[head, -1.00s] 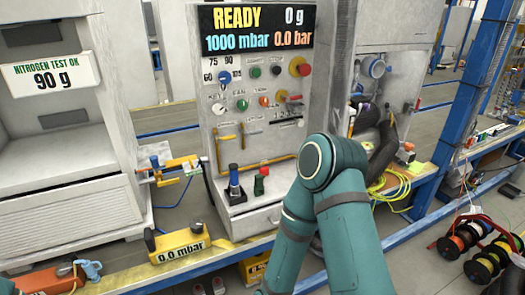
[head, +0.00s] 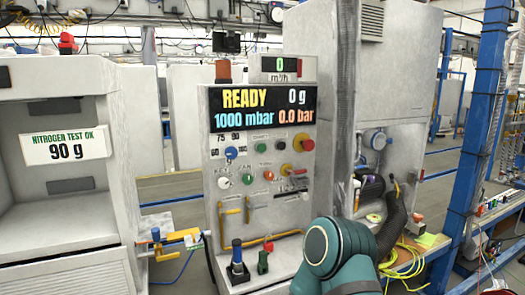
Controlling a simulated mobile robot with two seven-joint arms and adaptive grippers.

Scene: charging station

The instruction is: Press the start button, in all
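The charging station's control panel (head: 226,200) stands upright in the middle of the head view. Its display (head: 262,108) reads READY, 0 g, 1000 mbar and 0.0 bar. The panel carries a dark green button (head: 261,147), a brighter green button (head: 247,179), a white knob (head: 224,182), a blue knob (head: 231,153) and a red-and-yellow button (head: 304,145). The small labels are too blurred to tell which is the start button. One teal arm of mine rises at the bottom, right of the panel's lower part. Neither gripper is in view.
A blue-topped handle (head: 237,256) and a green handle (head: 263,262) stand on the panel's lower ledge. A white cabinet at left bears a sign (head: 65,146) reading NITROGEN TEST OK, 90 g. A dark hose (head: 394,213) and yellow cables (head: 405,258) lie at right.

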